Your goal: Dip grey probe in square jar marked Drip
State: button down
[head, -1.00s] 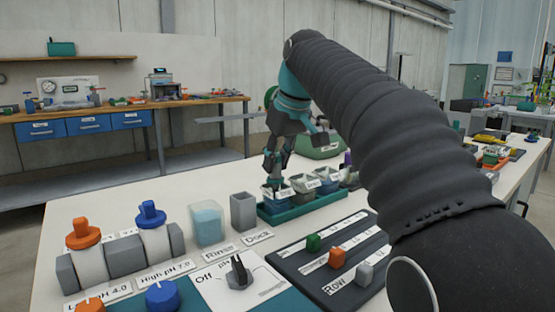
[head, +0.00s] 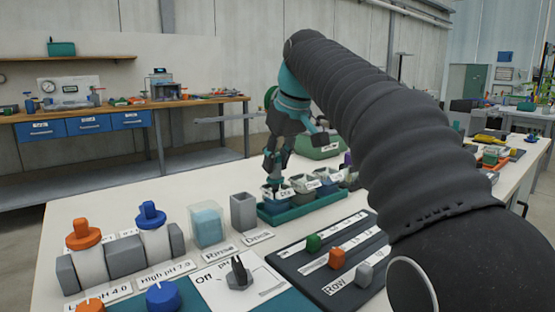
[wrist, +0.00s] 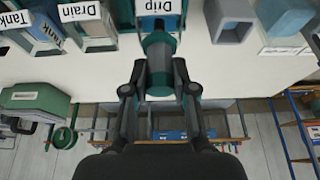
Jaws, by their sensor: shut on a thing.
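My gripper (wrist: 160,82) is shut on the grey probe (wrist: 158,52), a grey-teal cylinder between the fingers, pointing down. In the head view my gripper (head: 275,178) is over the left end of a green rack. The square jar marked Drip (head: 268,204) stands there, directly under the gripper. In the wrist view its Drip label (wrist: 158,6) shows just past the probe. The probe's lower tip is hidden, so I cannot tell how deep it is in the jar.
Jars marked Drain (wrist: 95,30) and Tank (wrist: 42,35) stand beside Drip in the green rack (head: 300,212). A grey dock cup (head: 243,212) and a clear rinse beaker (head: 206,226) are to the left. A dark panel with coloured knobs (head: 330,262) lies in front.

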jog(key=shift+r+p, duration=3.1)
jog(key=shift+r, duration=1.15)
